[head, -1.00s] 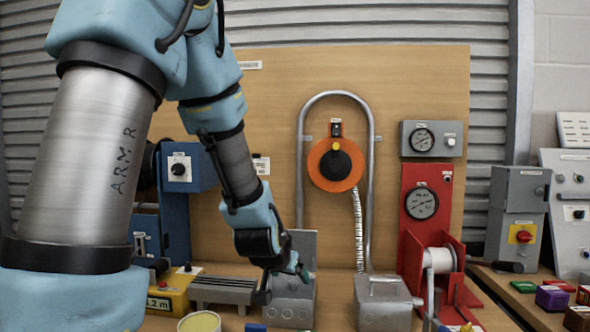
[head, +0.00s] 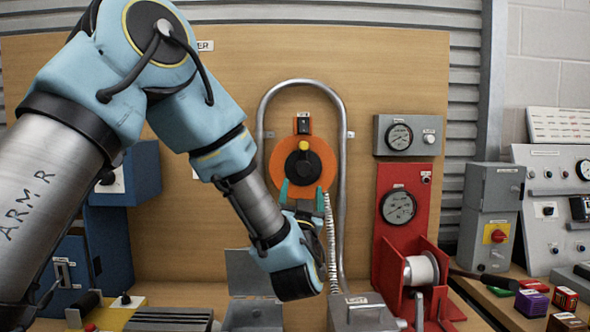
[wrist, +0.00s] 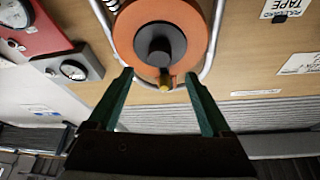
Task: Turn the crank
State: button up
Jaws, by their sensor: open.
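An orange disc (head: 322,158) with a black hub (head: 303,167) and a small yellow knob (head: 304,145) above the hub is mounted on the wooden board. I take the knob to be the crank's handle. Depth to the knob is hard to tell.
A grey conduit (head: 342,200) arches around the disc, and a ribbed hose (head: 330,250) hangs below it. Gauges (head: 399,138) and a red winch stand (head: 390,255) are to the right. Blue cabinets (head: 110,230) are at left. Grey boxes (head: 360,315) stand below.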

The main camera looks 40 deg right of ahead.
aim_at(304, 171)
jog(key=p+x, duration=0.3)
jog(key=x, duration=0.5)
jog(key=shift+w+d, duration=0.1)
jog(key=shift+d, duration=0.05)
grip_shut()
dwell(0.4)
dwell(0.3)
